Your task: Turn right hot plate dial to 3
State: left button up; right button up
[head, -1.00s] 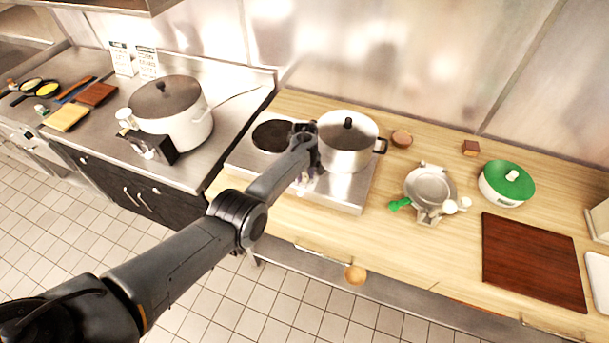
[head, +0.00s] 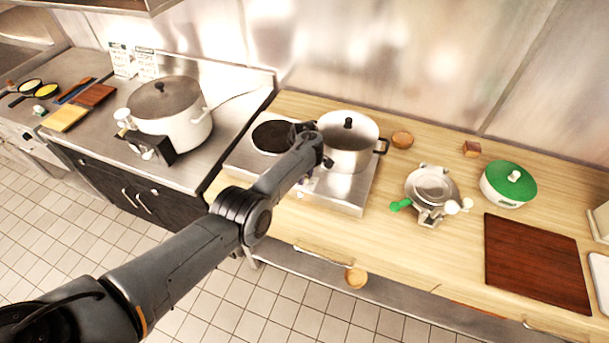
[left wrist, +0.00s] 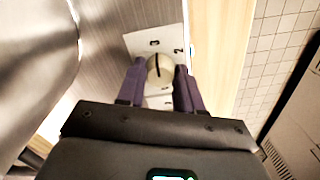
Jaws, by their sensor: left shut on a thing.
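The steel hot plate (head: 340,196) stands on the wooden counter, with a bare dark left burner (head: 271,136) and a lidded steel pot (head: 347,152) on its right burner. In the left wrist view the round dial (left wrist: 159,70) sits on a white plate (left wrist: 142,41) with number marks, of which a 2 can be read. The dial's dark line runs nearly upright in that picture. My left gripper (left wrist: 160,82) has its two purple fingers on either side of the dial, shut on it. In the head view my left wrist hides the dial. My right gripper is not in view.
The pot's side (left wrist: 40,65) is close on the left in the wrist view. A metal device with a green handle (head: 430,190), a green-lidded pot (head: 508,184) and a dark board (head: 535,261) stand to the right. A large pot (head: 172,115) stands left.

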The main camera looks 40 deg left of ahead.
pick_arm(q)
jog(key=shift+a, duration=0.1)
jog(key=o, duration=1)
jog(key=shift+o, duration=0.2)
jog(key=shift+r, duration=0.5)
notch_tip(320, 180, up, 10)
jog(key=p, duration=0.1)
jog(key=shift+p, duration=0.4)
jog(key=shift+f, duration=0.15)
